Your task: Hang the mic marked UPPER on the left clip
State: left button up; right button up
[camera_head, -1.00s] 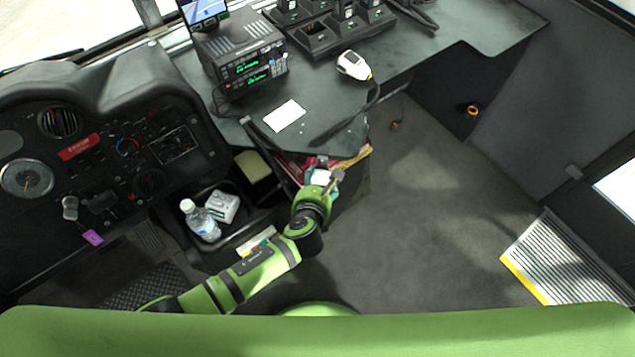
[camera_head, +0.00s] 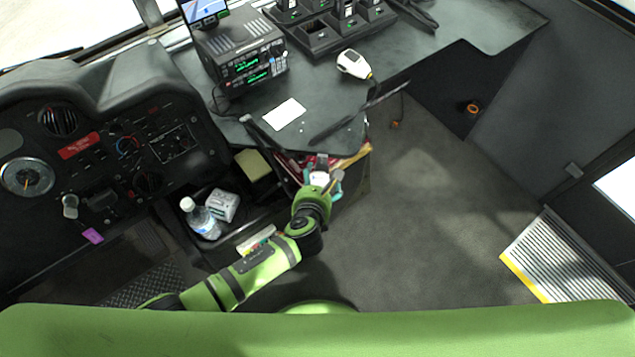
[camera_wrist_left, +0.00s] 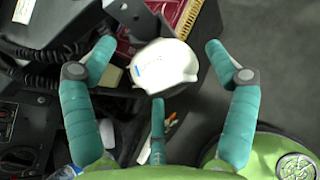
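A white mic (camera_wrist_left: 163,68) with a small blue marking, too small to read, shows in the left wrist view. It lies between the spread teal fingers of my left gripper (camera_wrist_left: 158,52), with visible gaps at both sides. In the head view this mic (camera_head: 319,178) and my left gripper (camera_head: 322,182) are just below the front edge of the black console. A dark bracket (camera_wrist_left: 138,16) is just above the mic in the wrist view; I cannot tell whether the mic hangs on it. A second white mic (camera_head: 352,65) lies on the console top. My right gripper is out of view.
A radio unit (camera_head: 243,58), a white card (camera_head: 283,114) and black chargers (camera_head: 335,30) stand on the console. A water bottle (camera_head: 201,220) and red items (camera_wrist_left: 180,14) are near my left arm. The floor to the right is clear.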

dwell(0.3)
pick_arm(q)
jog(key=v, duration=1.2)
jog(key=s+a+f+n+g+y, duration=0.1)
jog(key=s+a+f+n+g, duration=0.1)
jog(key=a+f+n, duration=0.35)
jog(key=s+a+f+n+g, duration=0.25)
jog(key=f+n, duration=0.35)
jog(key=f, duration=0.5)
jog(key=s+a+f+n+g+y, duration=0.1)
jog(key=s+a+f+n+g, duration=0.2)
jog(key=f+n, duration=0.4)
jog(key=s+a+f+n, duration=0.3)
jog(key=s+f+n, duration=0.1)
jog(key=s, duration=0.3)
jog(key=s+a+f+n+g, duration=0.1)
jog(key=s+a+f+n, duration=0.2)
jog(key=s+n, duration=0.4)
jog(key=s+a+f+n+g, duration=0.1)
jog(key=s+a+f+n, duration=0.3)
jog(key=s+n, duration=0.2)
jog(key=shift+s+f, duration=0.4)
jog(key=shift+s, duration=0.5)
